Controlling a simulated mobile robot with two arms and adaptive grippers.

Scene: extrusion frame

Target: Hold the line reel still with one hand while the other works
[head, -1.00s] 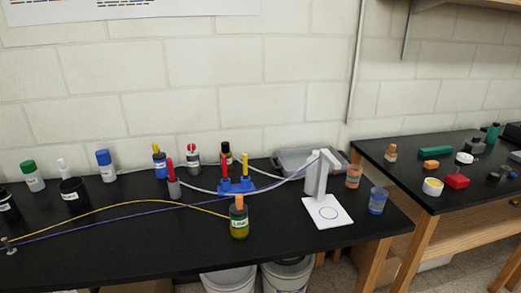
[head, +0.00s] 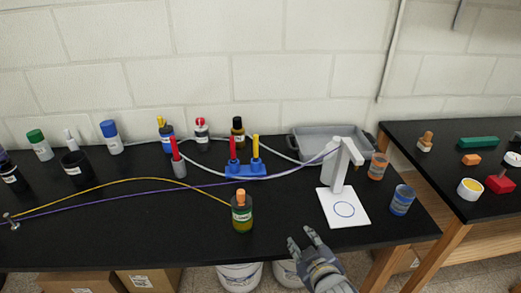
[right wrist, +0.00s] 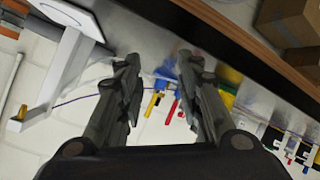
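No thing is plainly marked as a line reel. A yellow line (head: 125,180) runs from a labelled green bottle with an orange top (head: 241,212) to a small metal post (head: 11,220) at the far left. A purple line (head: 110,198) runs from the post towards a white stand (head: 340,185) with a flat base. My right gripper (head: 301,239) is at the table's front edge, right of the green bottle and apart from it. In the right wrist view its fingers (right wrist: 160,62) are spread with nothing between them. My left gripper is not in view.
A blue holder with red and yellow posts (head: 245,170) stands mid-table. Several bottles line the back. A grey tray (head: 310,158) lies behind the stand, and two jars (head: 401,200) (head: 378,166) stand to its right. The front left of the black table is clear.

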